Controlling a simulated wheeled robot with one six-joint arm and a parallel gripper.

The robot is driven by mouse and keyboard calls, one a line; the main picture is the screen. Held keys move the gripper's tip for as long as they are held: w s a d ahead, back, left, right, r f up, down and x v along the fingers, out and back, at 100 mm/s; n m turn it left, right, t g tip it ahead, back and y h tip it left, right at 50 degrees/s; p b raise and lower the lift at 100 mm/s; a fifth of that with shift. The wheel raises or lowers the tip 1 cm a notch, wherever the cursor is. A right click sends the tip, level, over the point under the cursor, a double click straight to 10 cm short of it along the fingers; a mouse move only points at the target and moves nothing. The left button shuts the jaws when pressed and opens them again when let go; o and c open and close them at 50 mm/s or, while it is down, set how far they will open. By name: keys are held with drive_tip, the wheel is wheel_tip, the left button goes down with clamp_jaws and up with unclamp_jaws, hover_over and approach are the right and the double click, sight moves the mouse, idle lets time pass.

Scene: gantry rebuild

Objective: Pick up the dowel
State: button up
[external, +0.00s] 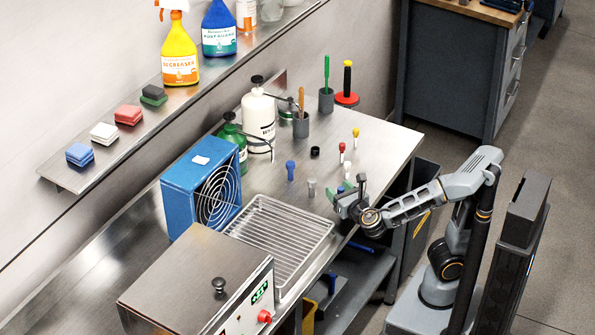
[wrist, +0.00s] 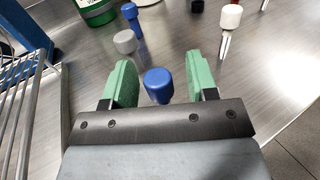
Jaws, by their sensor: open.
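No piece is clearly marked as the dowel; the likeliest is a short blue round-headed peg (wrist: 158,84). It shows in the gap between the two green finger pads of my gripper (wrist: 162,72). I cannot tell how far below the fingertips it stands. Its lower end is hidden by the gripper body. In the external view my gripper (external: 347,192) is over the near right part of the steel bench, open and empty. A second blue peg (external: 290,170) and a grey peg (external: 312,187) stand upright to the left; the grey one also shows in the wrist view (wrist: 124,41).
Pins with a white head (wrist: 230,17), a red head (external: 342,147) and a yellow head (external: 355,132) stand nearby. A black cap (external: 315,152) lies behind. A wire rack (external: 318,222), blue fan (external: 182,180) and dark cups (external: 300,124) are around. The bench edge is close to my gripper.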

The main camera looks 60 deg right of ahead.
drive_tip(key=shift+w+d, duration=0.25)
drive_tip(key=shift+w, duration=0.15)
drive_tip(key=shift+c, duration=0.4)
clamp_jaws()
